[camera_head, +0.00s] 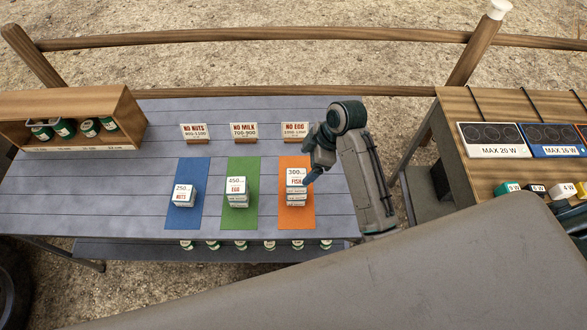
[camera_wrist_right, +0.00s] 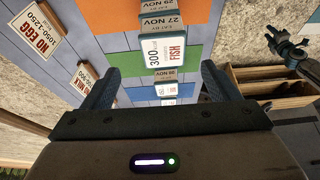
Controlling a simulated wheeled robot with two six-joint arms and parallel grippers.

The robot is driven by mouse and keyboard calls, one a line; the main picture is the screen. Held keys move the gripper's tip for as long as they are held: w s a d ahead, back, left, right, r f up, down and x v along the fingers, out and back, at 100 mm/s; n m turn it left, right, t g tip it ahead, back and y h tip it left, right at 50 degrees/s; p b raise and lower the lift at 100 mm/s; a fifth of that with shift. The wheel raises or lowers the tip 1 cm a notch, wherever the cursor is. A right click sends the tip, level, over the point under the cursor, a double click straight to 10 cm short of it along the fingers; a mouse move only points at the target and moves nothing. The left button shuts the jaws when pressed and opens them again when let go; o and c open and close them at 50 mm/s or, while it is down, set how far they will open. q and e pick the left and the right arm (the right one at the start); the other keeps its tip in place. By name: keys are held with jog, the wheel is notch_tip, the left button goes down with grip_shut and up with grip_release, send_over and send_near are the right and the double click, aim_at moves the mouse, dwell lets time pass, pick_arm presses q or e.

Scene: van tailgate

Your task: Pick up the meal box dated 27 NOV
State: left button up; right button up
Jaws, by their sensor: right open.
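The meal box dated 27 NOV (camera_wrist_right: 168,22) is the top box of the stack on the orange mat. Its top reads 300 and FISH, and it also shows in the head view (camera_head: 296,174). A box dated 29 NOV (camera_wrist_right: 157,4) lies under it. My right gripper (camera_head: 316,170) is just above and to the right of this stack. In the right wrist view its fingers (camera_wrist_right: 160,85) are apart with nothing held, and the box shows beyond them. A dark arm end, seemingly my left gripper (camera_wrist_right: 285,48), shows at the upper right there; its jaws are unclear.
The green mat (camera_head: 240,217) bears an EGG stack (camera_head: 237,191), the blue mat (camera_head: 181,219) a NUTS stack (camera_head: 182,196). Signs (camera_head: 244,131) stand behind. A wooden shelf (camera_head: 90,98) with jars is at the left, a counter with hobs (camera_head: 490,139) at the right.

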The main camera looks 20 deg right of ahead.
aim_at(298, 177)
jog(key=f, duration=0.1)
jog(key=a+f, duration=0.1)
jog(key=shift+s+a+f+p, duration=0.2)
jog(key=shift+s+f+p, duration=0.15)
jog(key=shift+f+p, duration=0.05)
jog(key=shift+w+a+f+p, duration=0.15)
jog(key=shift+w+f+p, duration=0.2)
jog(key=shift+f, duration=0.2)
jog(key=p+x, duration=0.2)
jog(key=x, duration=0.1)
jog(key=shift+f, duration=0.2)
jog(key=shift+a+f, duration=0.15)
jog(key=shift+f, duration=0.45)
jog(key=c, duration=1.1)
jog(key=shift+c, duration=0.3)
jog(key=shift+w, duration=0.1)
